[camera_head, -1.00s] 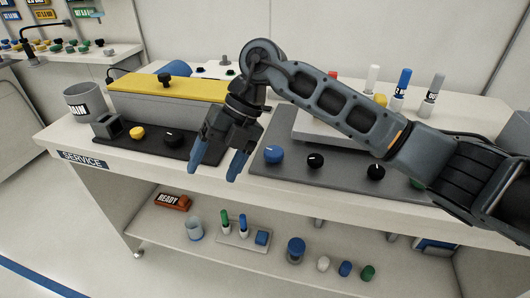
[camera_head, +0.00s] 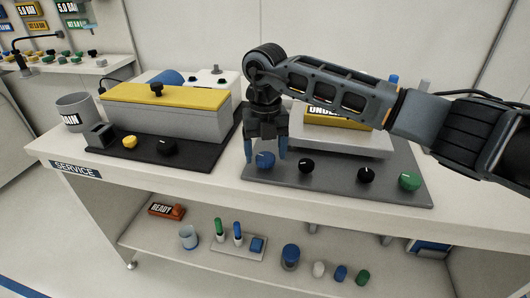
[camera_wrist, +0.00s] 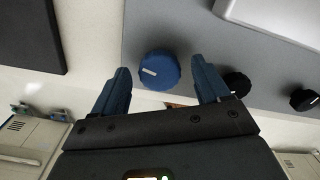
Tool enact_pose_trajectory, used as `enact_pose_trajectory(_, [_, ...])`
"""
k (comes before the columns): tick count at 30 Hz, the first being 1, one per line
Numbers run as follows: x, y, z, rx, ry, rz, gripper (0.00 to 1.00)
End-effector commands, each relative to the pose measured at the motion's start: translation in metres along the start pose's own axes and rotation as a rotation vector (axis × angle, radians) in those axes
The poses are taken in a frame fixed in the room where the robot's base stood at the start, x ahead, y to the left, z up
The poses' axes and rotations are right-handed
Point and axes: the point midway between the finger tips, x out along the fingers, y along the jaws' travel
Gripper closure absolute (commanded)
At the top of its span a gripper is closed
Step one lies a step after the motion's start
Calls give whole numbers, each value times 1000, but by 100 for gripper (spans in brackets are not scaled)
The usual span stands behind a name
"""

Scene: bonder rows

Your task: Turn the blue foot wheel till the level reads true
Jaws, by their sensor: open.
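The blue foot wheel (camera_head: 265,160) is a round knob with a white mark, at the front left corner of a dark grey plate (camera_head: 330,184). It also shows in the wrist view (camera_wrist: 159,71), between and just beyond my fingertips. My gripper (camera_head: 265,155) is open and points down at the blue wheel, one blue finger on each side of it in the head view. I cannot tell whether the fingers touch it. In the wrist view my gripper (camera_wrist: 160,85) holds nothing. No level can be made out; my arm covers part of the device on the plate.
Black knobs (camera_head: 306,166) (camera_head: 367,175) and a green knob (camera_head: 409,181) line the plate's front edge. A pale block with a yellow sign (camera_head: 338,120) stands behind. A yellow-lidded box (camera_head: 166,115) and a mug (camera_head: 74,112) are left. The lower shelf holds small items.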

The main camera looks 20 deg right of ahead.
Motion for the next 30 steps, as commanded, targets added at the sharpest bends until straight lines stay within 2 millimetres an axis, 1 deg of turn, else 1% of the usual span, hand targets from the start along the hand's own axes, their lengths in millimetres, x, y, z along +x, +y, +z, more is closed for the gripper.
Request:
enact_pose_trajectory(4, [9, 1, 0, -1, 0, 2, 25])
enact_pose_trajectory(12, [10, 1, 0, -1, -1, 1, 25])
enact_pose_trajectory(27, [10, 1, 0, -1, 0, 2, 73])
enact_pose_trajectory(30, [10, 1, 0, -1, -1, 2, 81])
